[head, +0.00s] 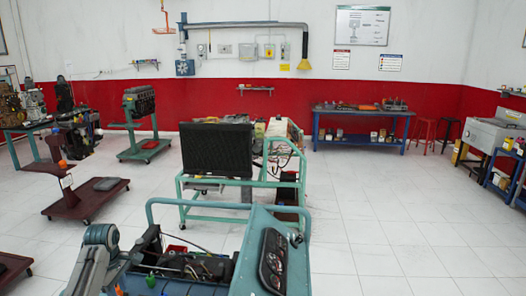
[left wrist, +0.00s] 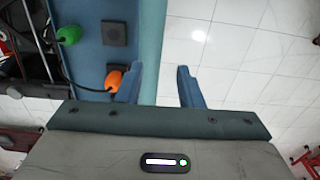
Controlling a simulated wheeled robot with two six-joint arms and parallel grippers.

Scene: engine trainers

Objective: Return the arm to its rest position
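My left arm (head: 95,262) comes in at the lower left of the head view, beside the near blue-green engine trainer (head: 245,265). Its fingertips cannot be made out there. In the left wrist view my left gripper (left wrist: 158,85) is open, its two blue fingers apart with nothing between them. Below the fingers are the trainer's teal edge (left wrist: 150,40) and white floor tiles. An orange knob (left wrist: 113,80) lies close to one finger; whether they touch I cannot tell. A green knob (left wrist: 68,35) is farther left. My right gripper is in neither view.
The near trainer has a gauge panel (head: 273,262) and a raised tube rail. Behind it stands a green wheeled frame with a black radiator (head: 216,150). Engine stands (head: 140,120) are at the left, a blue workbench (head: 360,112) at the back. The tiled floor at right is clear.

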